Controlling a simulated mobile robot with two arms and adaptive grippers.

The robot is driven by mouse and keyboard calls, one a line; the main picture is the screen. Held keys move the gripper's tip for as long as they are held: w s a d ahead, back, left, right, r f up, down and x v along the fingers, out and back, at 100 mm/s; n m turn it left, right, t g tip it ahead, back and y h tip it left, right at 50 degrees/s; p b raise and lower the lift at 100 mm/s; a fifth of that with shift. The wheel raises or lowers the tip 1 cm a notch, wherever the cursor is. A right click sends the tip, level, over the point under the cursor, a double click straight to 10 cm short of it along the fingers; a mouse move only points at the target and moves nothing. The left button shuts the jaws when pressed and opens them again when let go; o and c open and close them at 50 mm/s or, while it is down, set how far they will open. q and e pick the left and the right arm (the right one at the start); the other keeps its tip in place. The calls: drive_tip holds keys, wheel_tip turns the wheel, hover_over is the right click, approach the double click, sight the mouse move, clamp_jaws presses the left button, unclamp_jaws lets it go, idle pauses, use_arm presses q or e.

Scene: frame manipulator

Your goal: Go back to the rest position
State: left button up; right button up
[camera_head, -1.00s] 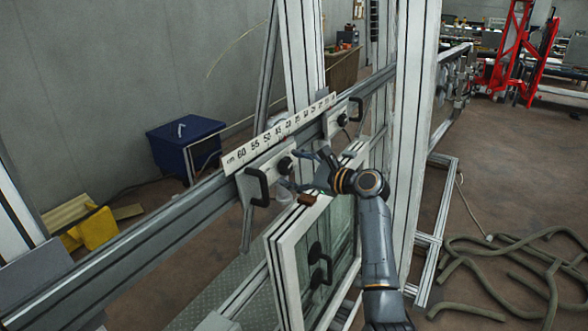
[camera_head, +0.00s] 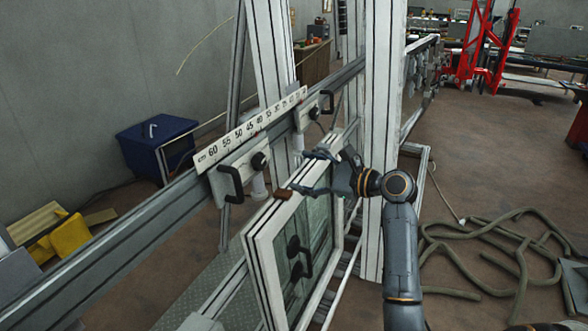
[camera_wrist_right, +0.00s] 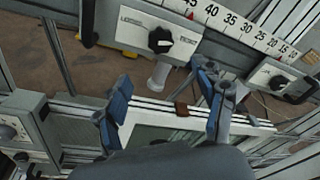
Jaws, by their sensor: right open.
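My right gripper (camera_head: 310,172) is open and empty in the head view, just above the top edge of the white window frame (camera_head: 262,232). I cannot tell whether a finger touches the frame. My right arm comes in from the lower right. My left gripper is in neither view.
A rail with a number scale (camera_head: 250,130) and black-handled clamps (camera_head: 232,186) runs behind the frame. A tall white post (camera_head: 385,130) stands close behind my right arm. Hoses (camera_head: 500,240) lie on the floor at right. A blue box (camera_head: 160,142) stands at left.

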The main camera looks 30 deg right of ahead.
drive_tip(key=shift+f, duration=0.1)
idle(0.5)
wheel_tip(320, 180, down, 28)
drive_tip(key=w+a+n+g+h+b, duration=0.1)
drive_tip(key=w+n+g+h+b, duration=0.1)
drive_tip(key=n+g+h+b, duration=0.15)
drive_tip(key=s+a+f+n+g+b, duration=0.1)
drive_tip(key=s+f, duration=0.2)
drive_tip(key=f, duration=0.5)
drive_tip(key=s+a+f+n+g+h+b, duration=0.1)
drive_tip(key=s+f+g, duration=0.1)
drive_tip(key=f, duration=0.5)
drive_tip(key=s+a+f+n+g+b, duration=0.1)
drive_tip(key=s+a+f+n+b, duration=0.15)
drive_tip(key=f, duration=0.55)
drive_tip(key=s+a+f+n+g+h+b, duration=0.3)
drive_tip(key=s+f+n, duration=0.5)
drive_tip(key=s+f, duration=1.3)
drive_tip(key=s+a+f+n+g+b, duration=0.1)
drive_tip(key=s+a+f+n, duration=0.2)
drive_tip(key=s, duration=0.9)
drive_tip(key=s+a+f+n+g+y+b, duration=0.1)
drive_tip(key=s+a+f+n+g+b, duration=0.1)
drive_tip(key=s+a+f+n, duration=0.2)
drive_tip(key=s+f+n, duration=0.3)
drive_tip(key=s+f, duration=0.2)
drive_tip(key=s, duration=0.2)
drive_tip(key=shift+s+a+f, duration=0.2)
drive_tip(key=shift+s+f, duration=0.15)
drive_tip(key=shift+s, duration=0.05)
